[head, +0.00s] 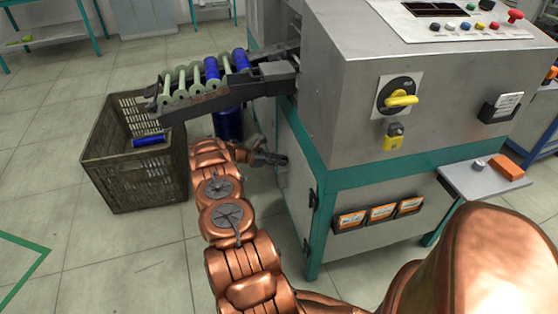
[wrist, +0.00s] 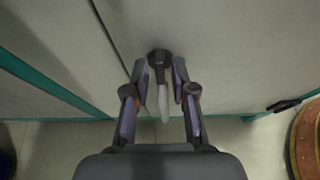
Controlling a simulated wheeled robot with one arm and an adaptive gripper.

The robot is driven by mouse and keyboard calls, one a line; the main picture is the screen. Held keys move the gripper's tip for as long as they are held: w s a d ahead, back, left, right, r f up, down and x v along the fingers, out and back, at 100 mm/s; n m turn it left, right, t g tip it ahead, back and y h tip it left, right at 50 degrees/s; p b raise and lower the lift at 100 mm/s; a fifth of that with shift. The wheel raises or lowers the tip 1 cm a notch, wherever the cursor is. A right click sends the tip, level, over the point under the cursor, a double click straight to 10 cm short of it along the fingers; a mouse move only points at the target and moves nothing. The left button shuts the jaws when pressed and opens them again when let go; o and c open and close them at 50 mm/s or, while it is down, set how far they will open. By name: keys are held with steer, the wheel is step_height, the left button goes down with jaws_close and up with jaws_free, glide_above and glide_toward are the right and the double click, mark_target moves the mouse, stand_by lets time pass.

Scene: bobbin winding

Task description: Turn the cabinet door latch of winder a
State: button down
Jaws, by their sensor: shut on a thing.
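Winder a's cabinet (head: 300,185) stands in the middle of the head view, grey with a teal frame. In the wrist view the cabinet door (wrist: 215,40) fills the upper part, with a dark seam left of centre. The cabinet door latch (wrist: 158,55) has a dark mount and a pale lever pointing down the picture. My gripper (wrist: 161,68) is at the latch, one finger on each side of it, shut on it. In the head view my gripper (head: 272,158) reaches the cabinet's left side, below the bobbin chute. The latch cannot be made out clearly there.
A chute (head: 190,108) holds green and blue bobbins above my arm. A dark crate (head: 145,185) with a blue bobbin (head: 149,140) stands left of my arm. A yellow rotary switch (head: 400,100) is on the winder's front. The floor at lower left is clear.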

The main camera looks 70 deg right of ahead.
steer(key=shift+s+d+r, duration=0.1)
steer(key=shift+s+d, duration=0.1)
steer(key=shift+s, duration=0.1)
steer(key=c, duration=1.2)
jaws_free()
steer(key=shift+c, duration=0.2)
steer(key=shift+w+a, duration=0.1)
steer(key=shift+w, duration=0.1)
steer(key=shift+w+a, duration=0.1)
steer(key=shift+w, duration=0.05)
steer(key=v, duration=1.1)
steer(key=shift+w+r, duration=0.15)
steer(key=shift+r, duration=0.05)
